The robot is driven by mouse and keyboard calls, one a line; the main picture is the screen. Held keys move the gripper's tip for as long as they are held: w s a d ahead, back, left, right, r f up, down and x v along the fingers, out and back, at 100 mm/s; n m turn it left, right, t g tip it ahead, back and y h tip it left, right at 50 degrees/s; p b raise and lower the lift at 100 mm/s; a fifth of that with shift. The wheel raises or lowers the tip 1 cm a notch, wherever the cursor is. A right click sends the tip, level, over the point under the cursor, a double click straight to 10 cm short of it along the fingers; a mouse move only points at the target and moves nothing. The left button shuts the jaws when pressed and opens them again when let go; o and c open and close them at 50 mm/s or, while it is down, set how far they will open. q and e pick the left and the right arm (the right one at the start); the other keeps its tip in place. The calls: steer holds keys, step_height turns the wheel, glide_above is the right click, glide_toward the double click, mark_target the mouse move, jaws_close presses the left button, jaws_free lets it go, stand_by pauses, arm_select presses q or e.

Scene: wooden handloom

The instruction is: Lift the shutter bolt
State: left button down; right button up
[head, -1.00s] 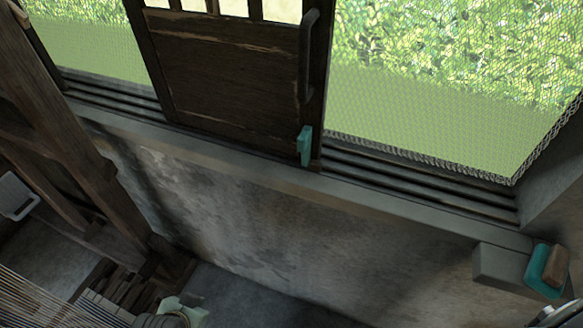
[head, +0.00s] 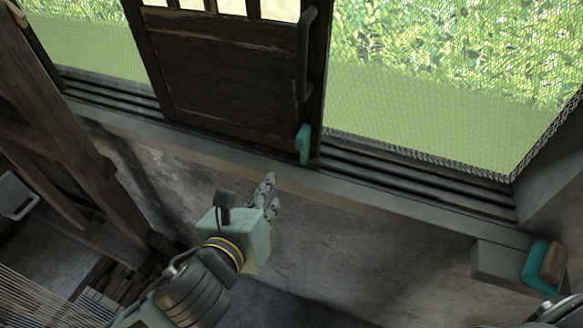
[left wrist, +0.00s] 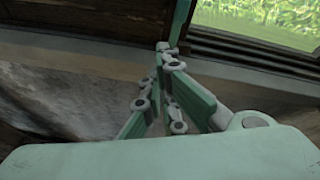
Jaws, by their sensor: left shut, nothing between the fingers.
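The shutter (head: 225,75) is a dark wooden sliding panel standing in the window track, with a dark vertical handle on its right side. The teal shutter bolt (head: 304,143) sits low on the shutter's right edge, just above the sill. My left gripper (head: 269,184) is shut and empty, below and left of the bolt, in front of the wall. In the left wrist view its fingertips (left wrist: 165,50) come together, and a teal upright piece, apparently the bolt (left wrist: 180,22), shows just beyond them. I cannot tell whether they touch. My right gripper is not clearly in view.
The grey sill (head: 400,208) and dark track rails (head: 420,178) run along the wall. A grey block (head: 497,264) with a teal and brown piece (head: 543,264) projects at the right. A wooden loom frame (head: 65,150) stands at the left. Mesh covers the open window.

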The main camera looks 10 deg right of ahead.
mark_target(303, 150)
arm_select(q)
steer(key=m, duration=0.1)
steer(key=d+m, duration=0.1)
steer(key=m, duration=0.1)
steer(key=shift+s+d+r+m+h, duration=0.15)
steer(key=shift+r+m+h, duration=0.15)
steer(key=shift+r+h, duration=0.1)
steer(key=p+x, duration=0.1)
steer(key=x, duration=0.9)
steer(key=shift+p, duration=0.35)
step_height(303, 150, up, 4)
steer(key=p, duration=0.4)
steer(key=shift+f, duration=0.15)
steer(key=shift+p, duration=0.3)
